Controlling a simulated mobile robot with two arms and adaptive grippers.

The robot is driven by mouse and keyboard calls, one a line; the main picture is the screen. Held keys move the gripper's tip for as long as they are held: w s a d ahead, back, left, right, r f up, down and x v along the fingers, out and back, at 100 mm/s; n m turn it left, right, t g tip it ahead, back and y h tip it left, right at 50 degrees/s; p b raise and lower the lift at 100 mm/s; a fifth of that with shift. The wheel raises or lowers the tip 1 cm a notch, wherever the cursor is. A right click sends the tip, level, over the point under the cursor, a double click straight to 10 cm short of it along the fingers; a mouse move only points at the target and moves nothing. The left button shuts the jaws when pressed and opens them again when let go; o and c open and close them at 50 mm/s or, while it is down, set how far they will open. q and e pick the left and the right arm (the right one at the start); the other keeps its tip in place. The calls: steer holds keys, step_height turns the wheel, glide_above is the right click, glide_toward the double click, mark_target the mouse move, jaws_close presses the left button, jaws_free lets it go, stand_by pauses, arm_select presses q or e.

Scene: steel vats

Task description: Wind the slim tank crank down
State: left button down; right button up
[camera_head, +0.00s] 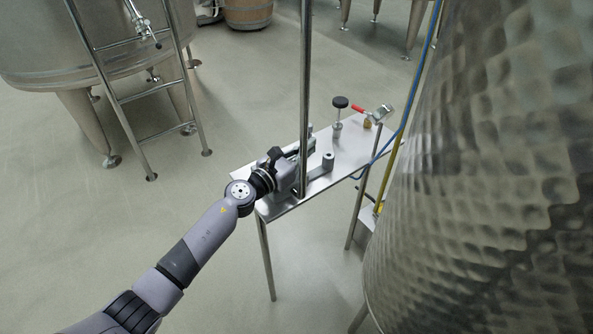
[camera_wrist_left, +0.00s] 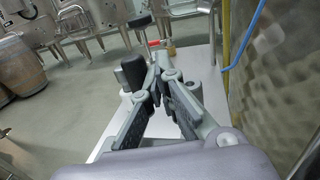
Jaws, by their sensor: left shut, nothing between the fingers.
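My left gripper (camera_head: 303,142) reaches over the near end of a narrow steel table, partly hidden behind an upright steel pole (camera_head: 304,85). In the left wrist view its fingers (camera_wrist_left: 156,66) meet at the tips, shut and empty. A black round knob on a steel stem (camera_head: 340,103) stands on the table beyond the gripper. In the left wrist view a black rounded piece (camera_wrist_left: 133,71) shows just left of the fingertips. I cannot tell for sure which piece is the crank. A short grey cylinder (camera_head: 328,161) is right of the pole. My right gripper is out of view.
The steel table (camera_head: 357,148) also bears a red-handled valve (camera_head: 362,110). A large dimpled steel vat (camera_head: 490,170) fills the right, with a blue hose (camera_head: 408,105) along its edge. Another vat (camera_head: 70,45) with a ladder (camera_head: 125,95) stands at back left. Floor on the left is clear.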

arm_select(q)
steer(key=shift+a, duration=0.15)
steer(key=v, duration=1.2)
stand_by(1.3)
